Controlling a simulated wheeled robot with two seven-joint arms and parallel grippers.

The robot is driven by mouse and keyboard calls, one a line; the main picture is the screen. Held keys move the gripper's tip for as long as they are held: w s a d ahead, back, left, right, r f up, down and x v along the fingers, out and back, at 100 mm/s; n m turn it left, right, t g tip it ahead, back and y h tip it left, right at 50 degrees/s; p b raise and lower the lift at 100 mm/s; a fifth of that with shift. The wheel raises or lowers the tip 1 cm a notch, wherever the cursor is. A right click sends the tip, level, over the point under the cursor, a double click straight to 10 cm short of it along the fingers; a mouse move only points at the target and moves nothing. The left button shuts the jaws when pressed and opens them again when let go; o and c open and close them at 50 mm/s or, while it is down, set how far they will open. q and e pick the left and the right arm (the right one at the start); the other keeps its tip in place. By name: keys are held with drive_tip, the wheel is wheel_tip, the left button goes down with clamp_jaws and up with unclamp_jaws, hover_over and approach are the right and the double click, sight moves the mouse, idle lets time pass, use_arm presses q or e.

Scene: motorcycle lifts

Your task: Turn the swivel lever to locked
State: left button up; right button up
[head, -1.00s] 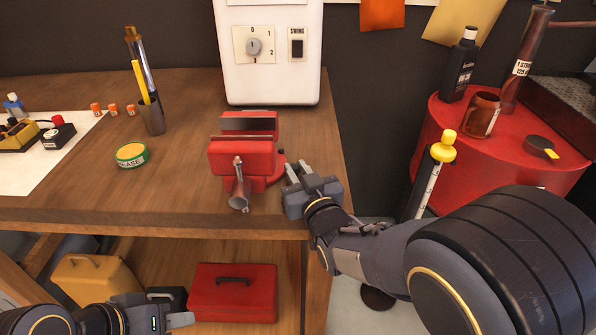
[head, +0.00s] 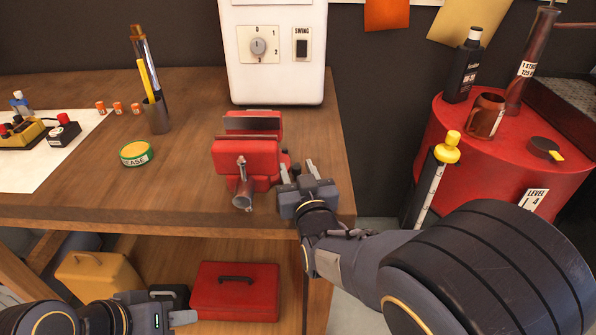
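A red bench vise (head: 247,160) stands at the front right of the wooden workbench, its grey screw handle (head: 243,195) facing me. My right gripper (head: 298,170) is just right of the vise, close beside its base. Its two fingers are spread apart and point at the back of the bench. A small dark part of the vise base shows near the fingertips; I cannot make out the swivel lever clearly or tell whether the fingers touch it. My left gripper (head: 180,318) is low at the bottom left, away from the vise; its finger gap is unclear.
A white cabinet (head: 274,55) with a dial and a swing switch stands behind the vise. A grease tin (head: 136,154) and a pen cup (head: 156,115) are to the left. A red toolbox (head: 235,291) sits below. A red drum (head: 515,150) stands right.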

drive_tip(key=v, duration=0.7)
drive_tip(key=shift+s+d, duration=0.1)
drive_tip(key=shift+s, duration=0.3)
